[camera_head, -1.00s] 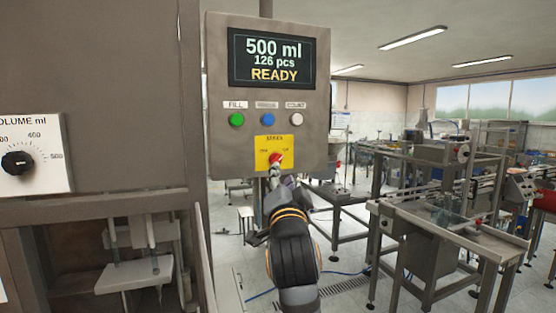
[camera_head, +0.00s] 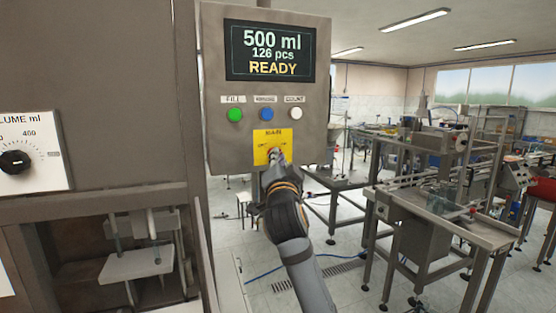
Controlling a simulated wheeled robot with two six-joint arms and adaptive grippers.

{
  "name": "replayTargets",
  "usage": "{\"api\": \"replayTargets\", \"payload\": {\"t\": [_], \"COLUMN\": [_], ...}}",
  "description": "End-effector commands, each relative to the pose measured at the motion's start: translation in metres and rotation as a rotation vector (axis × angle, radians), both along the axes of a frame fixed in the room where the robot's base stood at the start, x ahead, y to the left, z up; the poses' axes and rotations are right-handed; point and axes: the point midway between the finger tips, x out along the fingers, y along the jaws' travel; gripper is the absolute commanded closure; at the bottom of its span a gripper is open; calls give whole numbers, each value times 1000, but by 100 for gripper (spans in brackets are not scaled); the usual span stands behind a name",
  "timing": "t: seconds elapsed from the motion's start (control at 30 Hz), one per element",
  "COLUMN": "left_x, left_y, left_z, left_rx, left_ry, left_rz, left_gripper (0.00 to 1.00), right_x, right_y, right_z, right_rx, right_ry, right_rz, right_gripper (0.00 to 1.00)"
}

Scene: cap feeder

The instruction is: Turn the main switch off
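The main switch is on a yellow plate (camera_head: 262,138) low on the grey control box (camera_head: 216,120). My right gripper (camera_head: 276,157) is at the plate, and its tip covers the red knob almost wholly. I cannot tell whether its fingers are shut on the knob or only touch it, and the knob's angle is hidden. The display (camera_head: 270,52) above reads 500 ml, 126 pcs, READY. My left gripper is not in view.
Above the plate are a green FILL button (camera_head: 235,115), a blue button (camera_head: 266,115) and a white COUNT button (camera_head: 296,114). A volume dial (camera_head: 16,162) is at the far left. A machine frame (camera_head: 190,200) stands left of my arm. Steel machines (camera_head: 425,240) stand at the right.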

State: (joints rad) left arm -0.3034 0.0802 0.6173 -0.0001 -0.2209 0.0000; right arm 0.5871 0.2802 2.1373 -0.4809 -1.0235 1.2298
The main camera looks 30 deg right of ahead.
Motion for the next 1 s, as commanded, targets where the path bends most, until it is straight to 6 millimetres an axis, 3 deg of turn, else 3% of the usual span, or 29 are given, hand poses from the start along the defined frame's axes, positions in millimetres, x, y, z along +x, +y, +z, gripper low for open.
{"api": "replayTargets", "payload": {"t": [0.47, 1.0], "left_x": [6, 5], "left_y": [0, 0], "left_z": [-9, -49], "left_rx": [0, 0], "left_ry": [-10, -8], "left_rz": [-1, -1], "left_gripper": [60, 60], "right_x": [0, -1], "right_y": [0, -3], "right_z": [-4, -6], "right_rx": [-63, -507], "right_ry": [18, 126], "right_rz": [0, -3], "right_gripper": [100, 100]}}
